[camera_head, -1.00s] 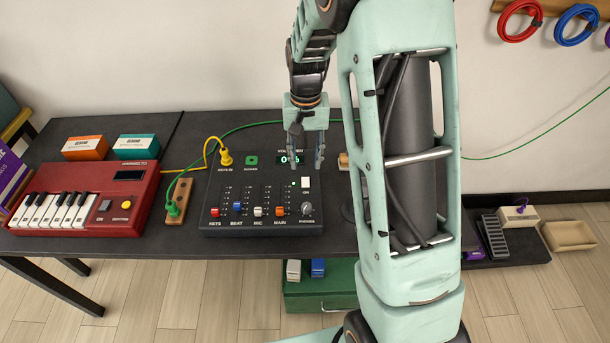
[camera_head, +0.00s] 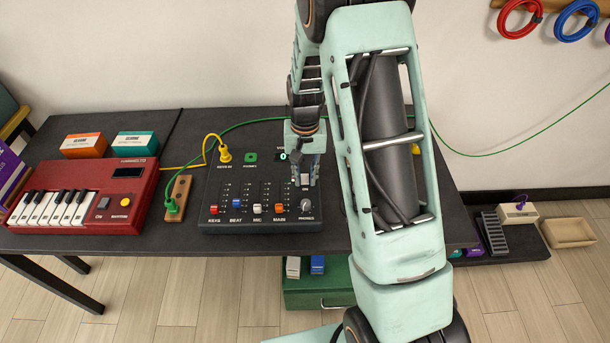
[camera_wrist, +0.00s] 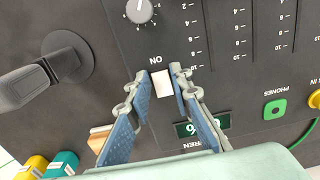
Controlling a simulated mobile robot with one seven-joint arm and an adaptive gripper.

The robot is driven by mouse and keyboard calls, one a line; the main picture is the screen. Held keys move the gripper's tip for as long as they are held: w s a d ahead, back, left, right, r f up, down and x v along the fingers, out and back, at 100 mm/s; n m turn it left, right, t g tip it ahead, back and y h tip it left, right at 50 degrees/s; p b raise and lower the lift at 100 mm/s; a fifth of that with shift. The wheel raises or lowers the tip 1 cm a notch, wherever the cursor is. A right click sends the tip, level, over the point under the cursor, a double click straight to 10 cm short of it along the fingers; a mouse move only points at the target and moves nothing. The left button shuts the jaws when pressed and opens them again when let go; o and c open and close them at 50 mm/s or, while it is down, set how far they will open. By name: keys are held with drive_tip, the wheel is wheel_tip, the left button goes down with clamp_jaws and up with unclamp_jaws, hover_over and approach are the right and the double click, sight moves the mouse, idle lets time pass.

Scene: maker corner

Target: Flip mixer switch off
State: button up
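The black mixer (camera_head: 215,190) lies on the dark table, with a row of coloured faders, a knob and a display. Its white switch (camera_wrist: 161,84), marked ON, shows in the wrist view beside the grey knob (camera_wrist: 141,10). My gripper (camera_wrist: 160,72) is open, with one blue-padded finger on each side of the switch and narrow gaps showing. In the head view my gripper (camera_head: 305,180) is low over the mixer's right part and hides most of the display (camera_head: 284,156). I cannot tell whether the fingers touch the panel.
A yellow cable plug (camera_head: 224,155) and a green phones socket (camera_head: 250,157) sit at the mixer's back. A green plug stands in a wooden block (camera_head: 178,194) to its left, beside a red keyboard (camera_head: 90,190). A dark jointed object (camera_wrist: 60,65) stands near the mixer.

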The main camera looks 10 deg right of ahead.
clamp_jaws()
drive_tip(key=shift+w+r, duration=0.1)
drive_tip(key=shift+w+r+g+p, duration=0.1)
drive_tip(key=shift+w+g+p, duration=0.05)
drive_tip(key=shift+g+p, duration=0.65)
drive_tip(key=shift+w+g+y+p, duration=0.15)
drive_tip(key=shift+g+y+p, duration=0.15)
drive_tip(key=shift+g+p, duration=0.25)
drive_tip(key=shift+o, duration=2.4)
unclamp_jaws()
